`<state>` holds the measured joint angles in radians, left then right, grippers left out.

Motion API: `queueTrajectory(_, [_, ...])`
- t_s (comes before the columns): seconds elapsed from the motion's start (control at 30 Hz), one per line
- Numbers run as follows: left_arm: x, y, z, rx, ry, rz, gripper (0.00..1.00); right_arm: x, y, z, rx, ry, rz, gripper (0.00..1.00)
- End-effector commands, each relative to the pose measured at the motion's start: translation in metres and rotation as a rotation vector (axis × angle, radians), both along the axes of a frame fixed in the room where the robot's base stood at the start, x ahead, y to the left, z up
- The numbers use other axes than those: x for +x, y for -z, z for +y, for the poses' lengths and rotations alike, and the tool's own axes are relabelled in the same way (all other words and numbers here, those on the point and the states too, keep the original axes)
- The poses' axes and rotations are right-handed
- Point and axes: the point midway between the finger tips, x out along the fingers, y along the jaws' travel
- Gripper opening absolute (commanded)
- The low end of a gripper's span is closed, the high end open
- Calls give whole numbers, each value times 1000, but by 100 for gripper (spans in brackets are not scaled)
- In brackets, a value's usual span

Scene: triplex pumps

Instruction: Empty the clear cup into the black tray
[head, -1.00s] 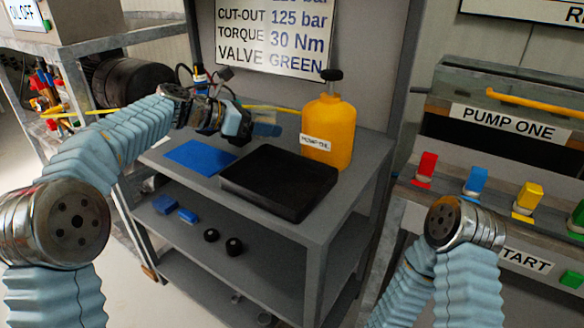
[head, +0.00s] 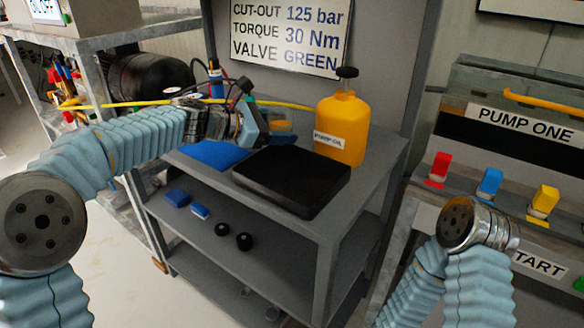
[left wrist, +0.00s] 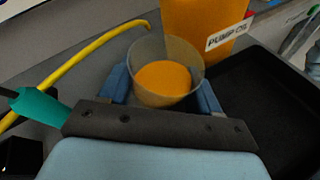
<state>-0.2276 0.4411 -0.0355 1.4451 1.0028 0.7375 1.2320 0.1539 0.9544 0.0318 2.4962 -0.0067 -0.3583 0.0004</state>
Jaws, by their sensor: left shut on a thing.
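The clear cup (left wrist: 190,60) is between the two blue fingers of my left gripper (left wrist: 163,92) in the left wrist view, and the gripper is shut on it. Orange contents (left wrist: 164,80) show inside it. In the head view my left gripper (head: 268,135) is at the back of the bench, left of the yellow jug; the cup is mostly hidden there. The black tray (head: 292,183) lies on the bench top, right of and nearer than the gripper, and shows no contents. It also shows at right in the left wrist view (left wrist: 265,105). My right gripper is out of view.
A yellow pump oil jug (head: 343,128) stands behind the tray, close to the gripper's right. A blue mat (head: 212,153) lies left of the tray. A yellow hose (head: 130,105) runs behind my left arm. Small blue and black parts sit on the lower shelf.

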Motion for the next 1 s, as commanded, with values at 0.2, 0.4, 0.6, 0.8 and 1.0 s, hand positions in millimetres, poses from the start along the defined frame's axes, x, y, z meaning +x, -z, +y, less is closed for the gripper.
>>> queueTrajectory(0.2, [-9, 0, -2, 28, -1, -103, 31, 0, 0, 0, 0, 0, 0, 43])
queueTrajectory(0.4, [-15, -2, -3, 50, -2, -183, 31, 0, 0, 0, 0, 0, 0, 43])
queueTrajectory(0.6, [-17, -3, -4, 57, -1, -208, 31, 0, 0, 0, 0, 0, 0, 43])
queueTrajectory(0.8, [-20, -4, -5, 64, -2, -233, 31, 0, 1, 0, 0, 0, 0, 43])
queueTrajectory(1.0, [-22, -5, -6, 71, -1, -259, 31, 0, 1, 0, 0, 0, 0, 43])
